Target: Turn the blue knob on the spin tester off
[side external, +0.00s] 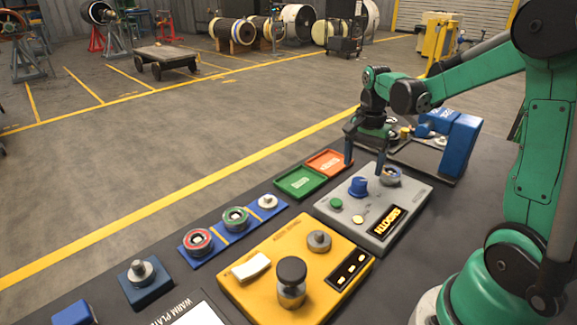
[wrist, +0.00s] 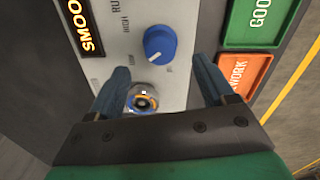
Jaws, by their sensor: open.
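The spin tester (side external: 400,226) is a grey box with an amber-lettered display. Its blue knob (side external: 359,187) also shows in the wrist view (wrist: 159,43), with a small white mark near its lower-left edge. Small labels around the knob are only partly readable. A round metal part with a dark centre (side external: 391,175) sits at the tester's far end, and in the wrist view (wrist: 143,99) it lies between my fingers. My gripper (side external: 364,165) is open and empty above the tester's far end. In the wrist view, the knob is just beyond the fingertips (wrist: 160,62).
A green tray (side external: 300,181) and an orange tray (side external: 328,163) lie beside the tester. A blue stand (side external: 460,143) is behind, and a blue strip (side external: 217,237) holds several round parts.

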